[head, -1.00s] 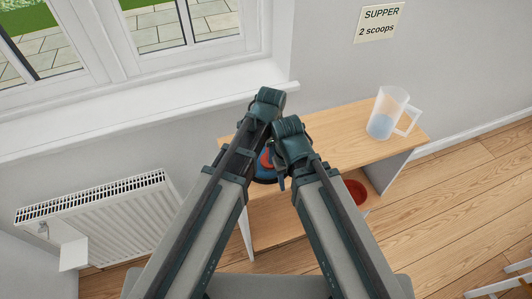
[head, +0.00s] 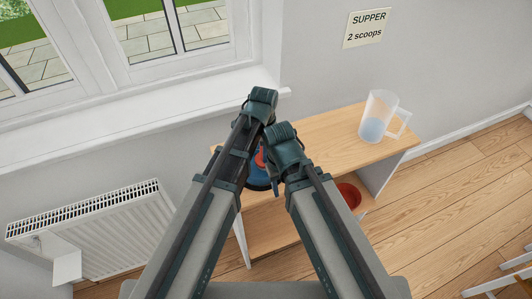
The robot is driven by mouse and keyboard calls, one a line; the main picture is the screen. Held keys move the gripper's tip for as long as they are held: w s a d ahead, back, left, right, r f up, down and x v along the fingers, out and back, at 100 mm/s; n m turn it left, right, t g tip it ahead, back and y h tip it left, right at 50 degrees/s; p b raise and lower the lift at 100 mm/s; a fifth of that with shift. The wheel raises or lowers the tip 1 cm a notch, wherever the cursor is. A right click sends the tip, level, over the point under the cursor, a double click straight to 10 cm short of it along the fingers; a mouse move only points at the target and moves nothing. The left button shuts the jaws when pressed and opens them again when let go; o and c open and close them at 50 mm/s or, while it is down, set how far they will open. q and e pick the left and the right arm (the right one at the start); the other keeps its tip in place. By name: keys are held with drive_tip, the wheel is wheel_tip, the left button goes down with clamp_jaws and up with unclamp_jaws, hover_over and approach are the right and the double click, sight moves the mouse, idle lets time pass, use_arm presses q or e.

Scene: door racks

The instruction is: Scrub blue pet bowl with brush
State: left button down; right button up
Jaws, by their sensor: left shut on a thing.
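The blue pet bowl (head: 257,180) is on the wooden bench top, mostly hidden behind my two forearms. A red piece (head: 259,158), which seems to be part of the brush, shows over the bowl in the gap between my arms. My left gripper (head: 254,167) is down at the bowl, largely covered by its own arm. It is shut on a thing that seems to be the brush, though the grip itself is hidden. My right arm reaches in from the right to the same spot. Its fingers are hidden behind its wrist.
A clear jug (head: 377,117) with bluish contents stands on the wooden bench (head: 322,133), right of my arms. A red bowl (head: 348,195) is lower down under the bench top. A radiator (head: 88,232) and window sill are at the left. A sign (head: 366,27) reads "SUPPER 2 scoops".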

use_arm(q)
drive_tip(key=shift+w+a, duration=0.45)
drive_tip(key=shift+a, duration=0.15)
drive_tip(key=shift+a, duration=0.1)
drive_tip(key=shift+s+a+f, duration=0.1)
drive_tip(key=shift+s+a, duration=0.15)
drive_tip(key=shift+a, duration=0.25)
drive_tip(key=shift+s+a, duration=0.2)
drive_tip(key=shift+a, duration=0.25)
drive_tip(key=shift+s+a, duration=0.15)
drive_tip(key=shift+s, duration=0.95)
wheel_tip(320, 180, up, 6)
drive_tip(key=p, duration=0.6)
